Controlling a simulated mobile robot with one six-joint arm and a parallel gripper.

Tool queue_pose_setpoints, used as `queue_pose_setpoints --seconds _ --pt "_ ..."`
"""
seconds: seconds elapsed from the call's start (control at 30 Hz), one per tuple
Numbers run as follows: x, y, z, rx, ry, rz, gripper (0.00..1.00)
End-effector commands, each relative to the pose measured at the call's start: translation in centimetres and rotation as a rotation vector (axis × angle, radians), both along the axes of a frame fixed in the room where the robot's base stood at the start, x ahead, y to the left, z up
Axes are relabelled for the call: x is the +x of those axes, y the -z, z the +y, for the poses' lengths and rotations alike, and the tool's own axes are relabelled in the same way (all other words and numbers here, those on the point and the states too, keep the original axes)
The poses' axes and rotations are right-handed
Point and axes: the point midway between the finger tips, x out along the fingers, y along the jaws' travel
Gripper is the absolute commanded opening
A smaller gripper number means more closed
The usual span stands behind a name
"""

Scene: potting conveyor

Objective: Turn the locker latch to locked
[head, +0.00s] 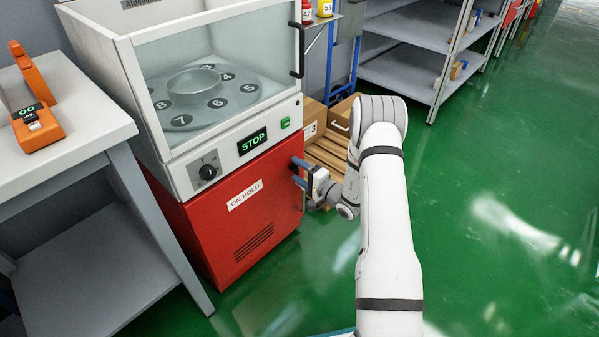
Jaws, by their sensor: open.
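My gripper (298,172) is at the right edge of the red cabinet front (222,240), just below the white control panel. Its two blue fingers point left at the cabinet and are apart. I cannot make out a latch; one may be hidden at or behind the fingers, and I cannot tell whether the fingers touch anything. The red cabinet front carries a white label reading "ON HOLD" (245,195) and dark vent slots. It looks shut.
Above the cabinet are a black knob (207,172), a green "STOP" display (252,141) and a glass-fronted chamber with a black handle (297,50). A grey table (85,125) with an orange device (37,128) stands left. Boxes (313,122) sit behind my gripper. Green floor is clear on the right.

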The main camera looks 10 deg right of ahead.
Motion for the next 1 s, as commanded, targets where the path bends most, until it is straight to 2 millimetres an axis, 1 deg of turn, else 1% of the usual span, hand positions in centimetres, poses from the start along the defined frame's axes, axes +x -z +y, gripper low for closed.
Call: queue_pose_setpoints --seconds 0.17,0.27,0.5,0.6,0.73,1.0 --pt "-0.5 -0.1 -0.4 0.000 0.002 0.001 0.65" --pt "-1.6 -0.2 -1.3 0.002 0.002 0.003 0.65" --pt "-4.9 -0.1 -3.7 0.001 0.003 0.003 0.65" --pt "-5.8 -0.1 -4.3 0.000 0.001 0.001 0.65" --pt "-6.3 0.0 -4.5 0.001 0.000 0.001 0.65" --pt "-6.3 0.0 -4.6 0.000 -0.001 0.000 0.65"
